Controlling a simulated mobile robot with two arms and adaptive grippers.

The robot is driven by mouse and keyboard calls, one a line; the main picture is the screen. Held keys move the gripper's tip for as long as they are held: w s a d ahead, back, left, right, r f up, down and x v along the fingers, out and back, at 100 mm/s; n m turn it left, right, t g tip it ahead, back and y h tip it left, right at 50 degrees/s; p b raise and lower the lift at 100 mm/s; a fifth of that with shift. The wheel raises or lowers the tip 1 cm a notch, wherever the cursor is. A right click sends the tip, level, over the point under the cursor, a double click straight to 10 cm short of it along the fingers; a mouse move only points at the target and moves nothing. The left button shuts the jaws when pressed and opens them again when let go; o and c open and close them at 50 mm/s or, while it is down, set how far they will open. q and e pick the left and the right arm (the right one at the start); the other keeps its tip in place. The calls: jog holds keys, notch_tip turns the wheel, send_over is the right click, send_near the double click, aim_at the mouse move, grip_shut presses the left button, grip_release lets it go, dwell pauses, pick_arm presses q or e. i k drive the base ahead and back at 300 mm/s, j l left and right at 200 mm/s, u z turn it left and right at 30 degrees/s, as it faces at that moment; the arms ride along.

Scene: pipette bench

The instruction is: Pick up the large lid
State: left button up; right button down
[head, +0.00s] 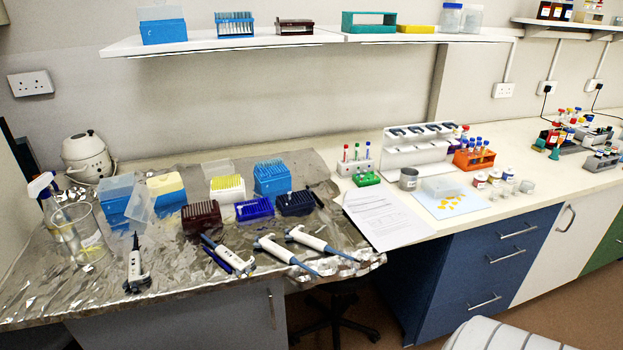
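A clear, large-looking lid (141,203) stands tilted on the foil-covered bench at the left, against the right side of a blue tip box (117,195). Another clear lid-like piece (218,167) shows behind the yellow-and-white tip rack (227,190), partly hidden by it. I cannot tell for certain which of these is the large lid.
Several pipettes (135,265) lie along the front of the foil (60,285). A glass beaker (80,235) and spray bottle (45,195) stand at the left. Dark racks (201,217) crowd the middle. Papers (388,217) lie right of the foil. A shelf (300,40) hangs above.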

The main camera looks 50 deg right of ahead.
aim_at(444, 186)
jog(key=z, duration=1.2)
